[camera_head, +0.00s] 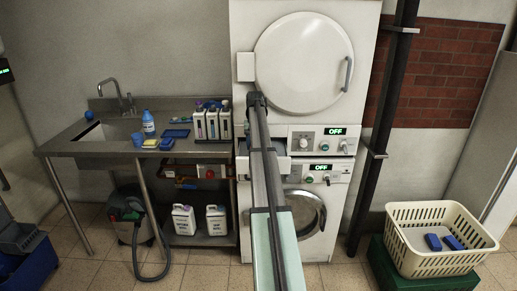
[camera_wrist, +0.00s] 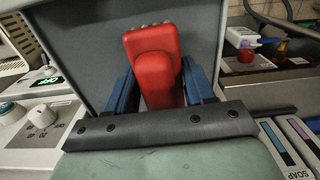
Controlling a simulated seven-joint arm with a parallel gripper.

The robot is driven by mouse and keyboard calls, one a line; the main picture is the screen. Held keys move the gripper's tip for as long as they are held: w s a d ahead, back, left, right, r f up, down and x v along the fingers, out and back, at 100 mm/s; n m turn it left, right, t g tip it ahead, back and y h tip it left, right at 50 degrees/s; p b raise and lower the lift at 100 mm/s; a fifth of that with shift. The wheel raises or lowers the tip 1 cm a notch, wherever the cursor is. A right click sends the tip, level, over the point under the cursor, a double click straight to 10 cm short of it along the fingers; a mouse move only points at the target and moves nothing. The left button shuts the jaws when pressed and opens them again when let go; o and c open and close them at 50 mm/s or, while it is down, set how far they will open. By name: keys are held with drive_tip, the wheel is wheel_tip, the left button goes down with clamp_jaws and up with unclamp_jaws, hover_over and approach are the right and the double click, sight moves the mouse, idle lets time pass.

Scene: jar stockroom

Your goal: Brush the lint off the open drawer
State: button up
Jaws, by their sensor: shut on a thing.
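My gripper (camera_wrist: 160,84) has blue fingers shut on a red brush (camera_wrist: 152,70) in the wrist view. A row of small pale grey tufts shows at the brush's far end; I cannot tell whether they are bristles or lint. The brush is over or against the grey surface of the open drawer (camera_wrist: 92,50); contact cannot be judged. In the head view the drawer (camera_head: 284,164) sticks out between the upper and lower machines, mostly hidden behind my arm. My gripper and the brush are hidden there. No lint can be made out clearly.
The dryer (camera_head: 330,85) stands above the washer (camera_head: 335,190). A steel sink counter (camera_head: 85,148) with bottles and sponges is to the left. A dark pipe (camera_head: 383,115) runs upright at the right. A cream basket (camera_head: 410,212) holds blue items.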

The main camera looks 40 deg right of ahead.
drive_tip(key=shift+r, duration=3.05)
